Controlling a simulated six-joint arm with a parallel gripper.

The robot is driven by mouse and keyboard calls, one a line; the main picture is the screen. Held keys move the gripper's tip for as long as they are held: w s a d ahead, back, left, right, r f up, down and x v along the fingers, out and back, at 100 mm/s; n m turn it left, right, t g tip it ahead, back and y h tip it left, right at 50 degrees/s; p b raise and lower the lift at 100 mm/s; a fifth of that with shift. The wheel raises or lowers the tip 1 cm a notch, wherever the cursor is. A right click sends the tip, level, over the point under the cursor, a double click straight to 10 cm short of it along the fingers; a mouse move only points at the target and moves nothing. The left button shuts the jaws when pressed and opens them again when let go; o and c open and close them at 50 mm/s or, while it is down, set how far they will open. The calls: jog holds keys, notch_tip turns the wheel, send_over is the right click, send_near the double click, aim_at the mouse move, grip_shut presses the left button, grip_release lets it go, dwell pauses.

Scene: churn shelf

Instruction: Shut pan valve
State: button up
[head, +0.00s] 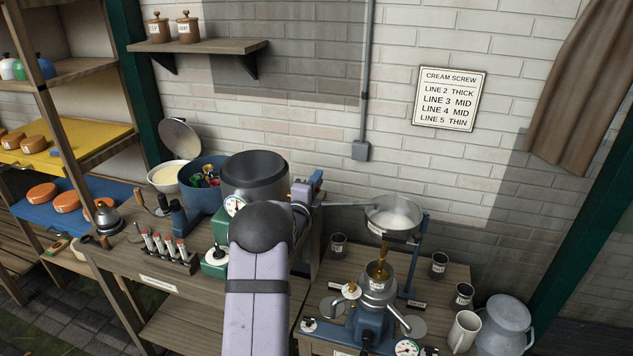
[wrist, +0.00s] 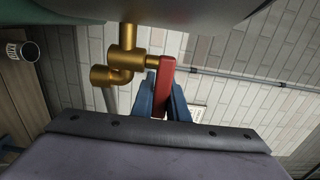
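The pan valve (wrist: 125,62) is brass with a bent spout and a red lever (wrist: 165,85). In the wrist view it sits against a large grey vessel (wrist: 190,12). My gripper (wrist: 163,92) has a blue finger close against each side of the red lever, and it looks shut on it. The lever points toward the wrist camera. The valve and lever do not show clearly there, hidden by my arm and the pan.
Right of my gripper, a shallow metal bowl (head: 393,214) with white liquid stands above a blue separator (head: 370,320). Small dark cups (head: 338,243) stand around it. A rack of red-topped tubes (head: 165,248) is on the left bench.

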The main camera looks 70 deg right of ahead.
grip_shut()
jog(key=shift+a+g+b, duration=0.1)
jog(key=shift+g+b, duration=0.2)
jog(key=shift+s+a+m+g+y+b, duration=0.25)
jog(key=shift+m+g+b, duration=0.3)
jog(key=shift+m+g, duration=0.35)
jog(key=shift+s+a+m+g+y+b, duration=0.15)
jog(key=shift+a+m+g+b, duration=0.15)
jog(key=shift+m+g+b, duration=0.55)
jog(key=shift+n+g+p, duration=0.25)
jog(key=shift+p, duration=0.1)
jog(key=o, duration=0.7)
grip_release()
jog(key=shift+o, duration=0.2)
jog(key=shift+a, duration=0.1)
